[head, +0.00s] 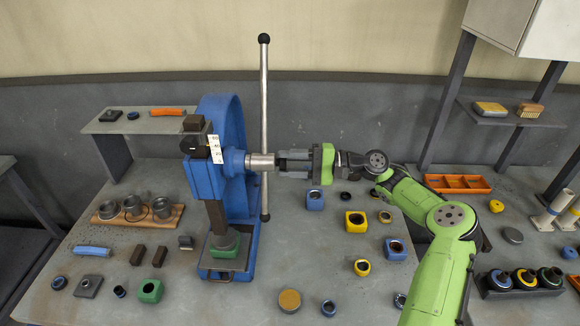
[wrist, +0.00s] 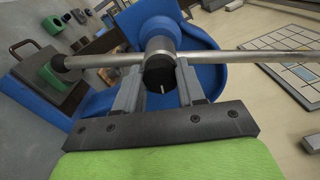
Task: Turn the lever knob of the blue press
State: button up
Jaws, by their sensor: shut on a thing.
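The blue press (head: 205,178) stands on the table left of centre. A steel lever bar (head: 264,100) stands nearly upright through the silver hub (head: 260,162) on the press's right side, with a black ball at its top end. My green gripper (head: 283,163) reaches in from the right, level with the hub. In the wrist view, its grey fingers (wrist: 160,76) are closed on either side of the black lever knob (wrist: 158,71) at the hub's end, which bears a short white mark. The bar (wrist: 235,57) crosses just beyond the fingertips. A green block (head: 224,246) sits under the ram.
A wooden tray (head: 172,222) with metal cups lies left of the press. Yellow, blue and black small parts are scattered at right, with an orange bin (head: 458,184) behind. A small shelf (head: 128,126) stands at back left. The wall is close behind.

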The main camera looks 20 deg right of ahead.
jog(key=shift+f+n+b, duration=0.15)
jog(key=shift+n+b, duration=0.7)
jog(key=shift+n, duration=1.15)
jog(key=o, duration=1.1)
jog(key=shift+c, duration=0.2)
jog(key=v, duration=1.5)
jog(key=shift+d, duration=0.35)
jog(key=shift+s, duration=0.1)
